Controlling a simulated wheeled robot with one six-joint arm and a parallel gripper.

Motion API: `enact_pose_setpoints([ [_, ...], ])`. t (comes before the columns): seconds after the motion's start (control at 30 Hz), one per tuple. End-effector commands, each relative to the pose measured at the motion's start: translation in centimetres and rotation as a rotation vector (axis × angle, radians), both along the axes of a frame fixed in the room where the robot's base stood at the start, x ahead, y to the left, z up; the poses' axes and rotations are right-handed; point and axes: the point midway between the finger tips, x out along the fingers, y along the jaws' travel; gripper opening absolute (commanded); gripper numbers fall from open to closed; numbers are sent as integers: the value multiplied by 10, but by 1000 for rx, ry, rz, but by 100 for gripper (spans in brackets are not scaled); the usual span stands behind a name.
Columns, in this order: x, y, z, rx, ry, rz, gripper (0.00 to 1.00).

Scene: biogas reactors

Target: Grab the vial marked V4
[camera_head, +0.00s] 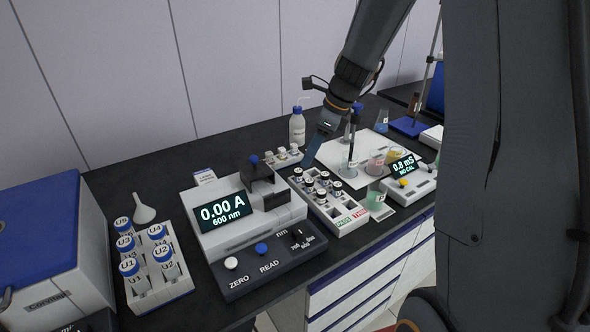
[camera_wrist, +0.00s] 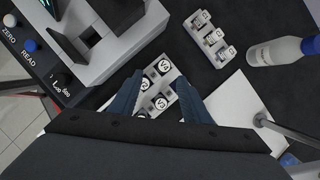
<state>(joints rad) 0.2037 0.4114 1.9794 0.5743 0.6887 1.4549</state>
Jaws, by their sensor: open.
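The vial marked V4 (camera_wrist: 163,67) has a black cap with a white round label. In the wrist view it stands in a white rack, close to the tips of my gripper (camera_wrist: 160,79). My two blue fingers are apart, on either side of the capped vials, and hold nothing. V2 (camera_wrist: 144,85) and V3 (camera_wrist: 160,103) stand nearer to the wrist; another cap behind them is partly hidden by my gripper. In the head view my gripper (camera_head: 315,146) is above and behind the vial rack (camera_head: 350,210), and I cannot read the cap labels there.
A photometer (camera_head: 240,225) reading 0.00 A stands left of the rack. A small cuvette rack (camera_wrist: 212,38) and a white bottle (camera_wrist: 270,54) are behind it. Beakers (camera_head: 376,163) on a white sheet and a meter (camera_head: 410,180) stand to the right. U-marked tubes (camera_head: 160,255) stand at left.

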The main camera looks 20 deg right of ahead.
Motion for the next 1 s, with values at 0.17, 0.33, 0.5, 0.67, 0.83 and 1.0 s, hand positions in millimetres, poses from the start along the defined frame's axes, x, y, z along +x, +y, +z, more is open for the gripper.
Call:
enact_pose_setpoints([
  [0.17, 8, 2, -9, 26, 14, -59, 43],
  [0.33, 11, 7, -24, 23, 14, -57, 43],
  [0.5, 14, 14, -40, 23, 15, -55, 43],
  [0.67, 18, 20, -60, 23, 13, -55, 43],
  [0.83, 20, 23, -70, 22, 12, -55, 43],
  [1.0, 21, 23, -71, 21, 10, -54, 43],
])
